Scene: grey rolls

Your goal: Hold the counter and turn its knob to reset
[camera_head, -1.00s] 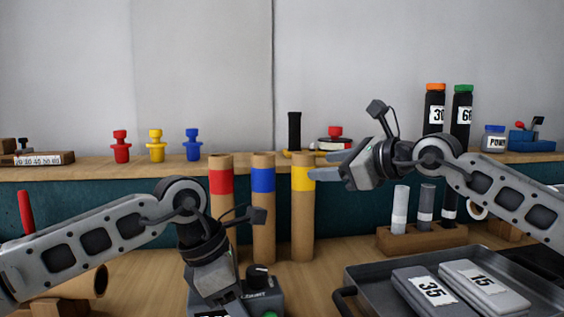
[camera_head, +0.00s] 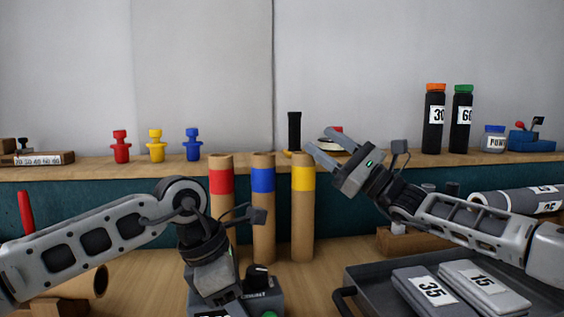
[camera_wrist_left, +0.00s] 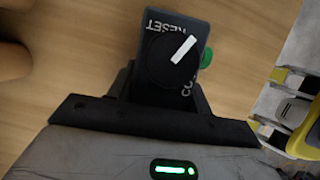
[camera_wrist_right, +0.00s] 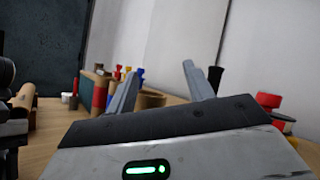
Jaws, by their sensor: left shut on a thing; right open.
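The counter (camera_head: 264,296) is a dark box on the table at the bottom of the head view, with a black knob (camera_head: 258,275) on top and a green button (camera_head: 269,314). In the left wrist view the knob (camera_wrist_left: 178,58) carries a white pointer line, beside a RESET label. The pointer is tilted toward the upper right. My left gripper (camera_wrist_left: 160,95) is shut on the counter; in the head view its jaws are mostly hidden by its own wrist. My right gripper (camera_head: 330,150) is open and empty, raised near the shelf, well above and right of the counter.
Cardboard tubes with red (camera_head: 221,182), blue (camera_head: 263,180) and yellow (camera_head: 303,178) bands stand behind the counter. A grey tray (camera_head: 350,280) with numbered packs (camera_head: 425,288) is at right. A wooden rack (camera_head: 400,240) stands behind it. The shelf (camera_head: 100,166) holds pegs and bottles.

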